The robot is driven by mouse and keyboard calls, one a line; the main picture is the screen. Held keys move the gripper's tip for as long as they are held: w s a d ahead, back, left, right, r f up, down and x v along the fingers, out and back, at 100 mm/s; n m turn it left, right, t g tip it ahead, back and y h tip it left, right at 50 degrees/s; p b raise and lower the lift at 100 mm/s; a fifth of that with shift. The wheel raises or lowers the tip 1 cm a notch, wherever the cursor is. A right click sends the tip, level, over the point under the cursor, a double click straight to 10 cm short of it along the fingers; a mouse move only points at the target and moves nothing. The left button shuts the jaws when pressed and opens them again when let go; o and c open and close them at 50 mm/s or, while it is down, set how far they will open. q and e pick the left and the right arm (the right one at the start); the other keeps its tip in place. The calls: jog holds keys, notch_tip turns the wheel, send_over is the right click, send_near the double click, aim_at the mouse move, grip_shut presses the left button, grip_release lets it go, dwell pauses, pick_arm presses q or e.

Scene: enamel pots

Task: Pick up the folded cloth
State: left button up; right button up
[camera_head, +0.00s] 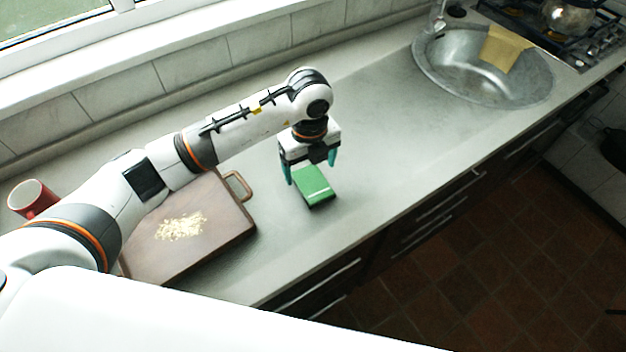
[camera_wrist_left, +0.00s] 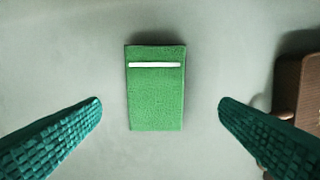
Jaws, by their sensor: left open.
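The folded cloth (camera_head: 317,187) is green with a white stripe and lies flat on the grey counter. In the left wrist view the cloth (camera_wrist_left: 156,95) is upright in the picture, with its stripe near the top edge. My left gripper (camera_head: 311,176) is over the cloth, pointing down, with teal fingers. In the left wrist view the fingers of the left gripper (camera_wrist_left: 160,105) are wide apart, one on each side of the cloth, with bare counter between each finger and the cloth. Nothing is between the fingers at their tips. My right gripper is not seen.
A brown cutting board (camera_head: 225,215) with pale crumbs (camera_head: 181,226) lies left of the cloth. A red mug (camera_head: 32,198) stands at the far left. A metal sink (camera_head: 440,72) with a yellow cloth (camera_head: 503,48) on its rim is at upper right. The counter between cloth and sink is clear.

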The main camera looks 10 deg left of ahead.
aim_at(313, 183)
pick_arm(q)
jog(key=f, duration=0.1)
jog(key=p, duration=0.1)
jog(key=f, duration=0.1)
jog(key=shift+d+f, duration=0.25)
jog(key=shift+f, duration=0.1)
notch_tip(313, 183, down, 2)
jog(key=shift+f+p, duration=0.1)
jog(key=shift+p, duration=0.3)
jog(key=shift+f, duration=0.3)
jog(key=shift+w, duration=0.1)
jog(key=c, duration=1.1)
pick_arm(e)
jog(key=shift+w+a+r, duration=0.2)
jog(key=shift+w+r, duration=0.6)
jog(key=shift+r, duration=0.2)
